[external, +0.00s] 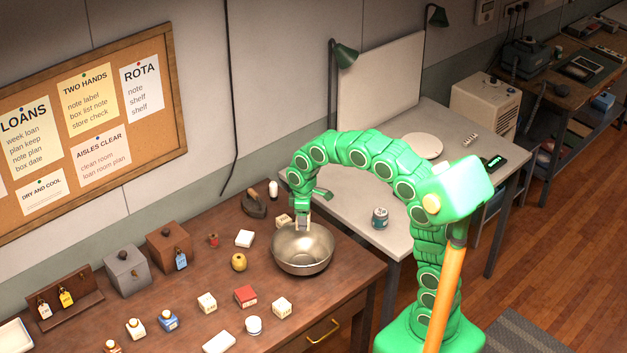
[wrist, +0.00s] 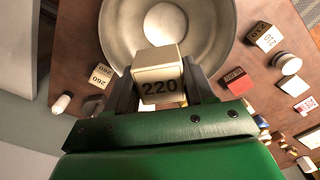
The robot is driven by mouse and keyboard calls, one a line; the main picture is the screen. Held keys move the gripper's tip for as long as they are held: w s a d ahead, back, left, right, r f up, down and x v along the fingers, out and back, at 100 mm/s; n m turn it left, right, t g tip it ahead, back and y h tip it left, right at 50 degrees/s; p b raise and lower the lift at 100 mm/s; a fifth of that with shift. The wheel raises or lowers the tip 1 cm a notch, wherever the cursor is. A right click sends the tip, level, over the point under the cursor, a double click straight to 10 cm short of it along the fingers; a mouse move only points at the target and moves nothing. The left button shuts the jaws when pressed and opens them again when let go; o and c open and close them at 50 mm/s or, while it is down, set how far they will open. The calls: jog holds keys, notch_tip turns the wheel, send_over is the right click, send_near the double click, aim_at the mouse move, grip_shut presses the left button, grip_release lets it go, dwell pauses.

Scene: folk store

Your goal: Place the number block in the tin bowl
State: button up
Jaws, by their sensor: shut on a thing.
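The number block (wrist: 159,76) is a cream cube marked 220, seen in the wrist view between my gripper's dark fingers. My gripper (external: 303,222) is shut on it. The tin bowl (external: 302,248) is a round metal bowl standing on the brown table. It also shows in the wrist view (wrist: 118,40), just beyond the block. In the external view my gripper is at the bowl's back rim. The block is hard to make out there, and I cannot tell its exact height over the rim.
Other cream number blocks (external: 207,303) and a red block (external: 246,296) stand on the table (external: 180,290). One block (external: 283,221) stands close behind the bowl. A yellow round thing (external: 239,262) and a white box (external: 244,238) are to its left.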

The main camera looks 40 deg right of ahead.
jog(key=shift+s+a, duration=0.4)
jog(key=shift+a, duration=0.3)
send_over(303, 264)
notch_tip(303, 264, down, 7)
jog(key=shift+f, duration=5.25)
jog(key=o, duration=1.1)
jog(key=shift+f, duration=0.1)
